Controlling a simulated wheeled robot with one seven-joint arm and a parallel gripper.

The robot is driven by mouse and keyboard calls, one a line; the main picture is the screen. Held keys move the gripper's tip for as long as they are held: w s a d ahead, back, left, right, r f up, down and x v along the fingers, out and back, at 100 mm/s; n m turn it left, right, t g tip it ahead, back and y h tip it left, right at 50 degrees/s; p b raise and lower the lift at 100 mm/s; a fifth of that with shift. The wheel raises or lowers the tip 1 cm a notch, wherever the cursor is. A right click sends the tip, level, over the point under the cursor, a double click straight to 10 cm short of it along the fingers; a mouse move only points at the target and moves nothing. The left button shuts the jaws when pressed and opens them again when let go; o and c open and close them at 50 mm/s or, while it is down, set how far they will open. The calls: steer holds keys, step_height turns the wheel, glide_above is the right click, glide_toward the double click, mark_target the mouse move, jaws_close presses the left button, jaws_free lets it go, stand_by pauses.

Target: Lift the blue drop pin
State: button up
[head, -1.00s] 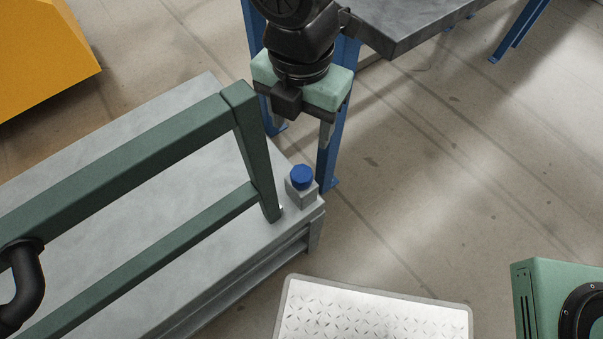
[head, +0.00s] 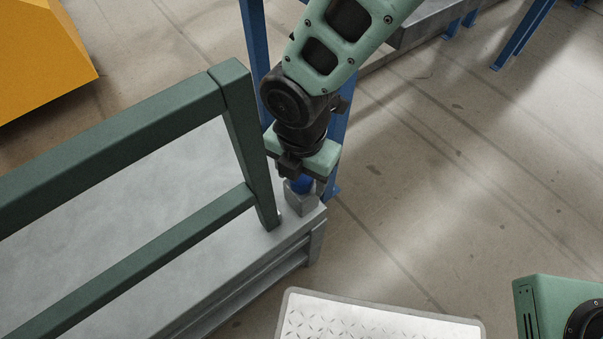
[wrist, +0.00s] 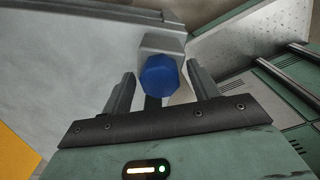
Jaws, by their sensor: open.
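The blue drop pin (head: 302,186) stands in a small grey block (head: 300,203) at the right corner of the grey bench top. In the head view my gripper (head: 303,184) is over it and hides most of its blue head. In the wrist view the blue head (wrist: 160,75) shows in front of the grey block (wrist: 163,43). My gripper (wrist: 161,88) is open there, one finger on each side of the blue head, with a gap visible on both sides. Whether the fingertips are level with the head is hard to tell.
A green frame (head: 245,150) rises from the grey bench top (head: 160,190), close left of my gripper. Blue legs (head: 340,150) of another table stand behind. A tread-plate platform (head: 380,318) lies at the front, with a green machine (head: 550,305) to the right.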

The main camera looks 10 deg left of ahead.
jaws_close()
step_height(320, 180, up, 5)
steer(key=p, duration=0.4)
steer(key=shift+f, duration=0.2)
jaws_free()
step_height(320, 180, up, 17)
steer(key=p, duration=0.5)
steer(key=shift+r, duration=0.2)
